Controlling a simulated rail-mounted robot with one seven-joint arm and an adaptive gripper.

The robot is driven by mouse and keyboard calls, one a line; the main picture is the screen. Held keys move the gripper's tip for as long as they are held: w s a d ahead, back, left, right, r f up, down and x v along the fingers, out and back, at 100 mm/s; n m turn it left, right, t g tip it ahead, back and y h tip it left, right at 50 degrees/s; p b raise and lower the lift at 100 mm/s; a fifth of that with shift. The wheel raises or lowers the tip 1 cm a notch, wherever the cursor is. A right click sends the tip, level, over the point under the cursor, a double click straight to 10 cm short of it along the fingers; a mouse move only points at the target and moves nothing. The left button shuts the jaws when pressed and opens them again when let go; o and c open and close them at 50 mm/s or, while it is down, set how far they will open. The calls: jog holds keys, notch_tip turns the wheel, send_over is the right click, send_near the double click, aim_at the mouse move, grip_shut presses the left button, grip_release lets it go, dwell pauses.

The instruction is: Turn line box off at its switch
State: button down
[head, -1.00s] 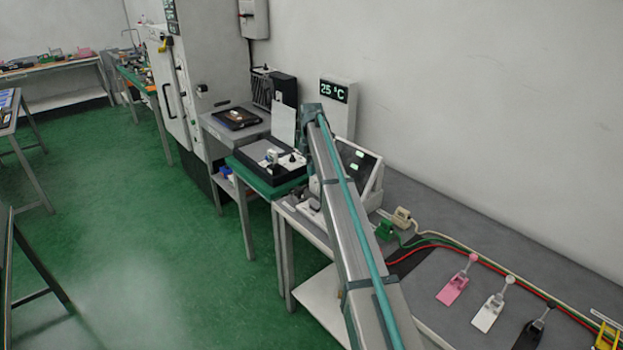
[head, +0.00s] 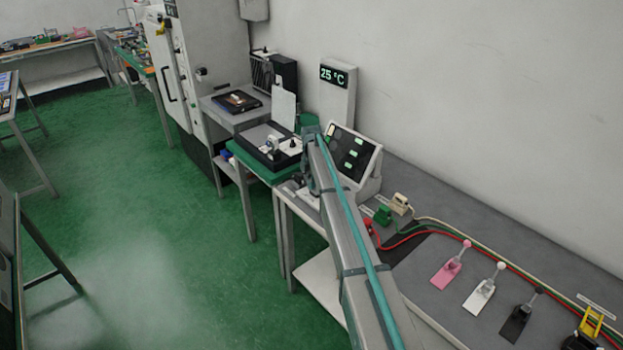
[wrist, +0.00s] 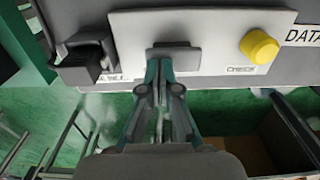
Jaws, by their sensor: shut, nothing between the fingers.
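In the wrist view my gripper (wrist: 160,70) is shut and empty. Its fingertips are at the lower edge of a white panel (wrist: 215,28), in front of a dark grey block (wrist: 173,55); I cannot tell whether they touch it. A black switch-like part (wrist: 85,62) is left of the fingers, and a yellow knob (wrist: 258,47) above a "CHECK" label is to the right. No label that I can read says line box, so I cannot tell which part is its switch. In the head view my arm reaches towards a white console (head: 368,187) with a lit screen; the fingertips are hidden.
A black-topped unit (head: 268,147) sits left of the console. Green floor is open at left.

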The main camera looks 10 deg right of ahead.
jog(key=shift+w+a+f+b, duration=0.1)
jog(key=shift+w+f+b, duration=0.05)
jog(key=shift+f+b, duration=0.4)
jog(key=shift+r, duration=0.25)
jog(key=shift+s, duration=0.25)
jog(key=shift+s+d+r, duration=0.25)
jog(key=shift+s+d, duration=0.15)
jog(key=shift+s, duration=0.05)
jog(key=shift+w+r+p, duration=0.15)
jog(key=shift+r+p, duration=0.35)
jog(key=shift+r, duration=0.1)
notch_tip(320, 180, up, 13)
jog(key=w+a+b, duration=0.1)
jog(key=w+b, duration=0.1)
jog(key=b, duration=0.1)
jog(key=shift+a+f, duration=0.2)
jog(key=shift+a, duration=0.05)
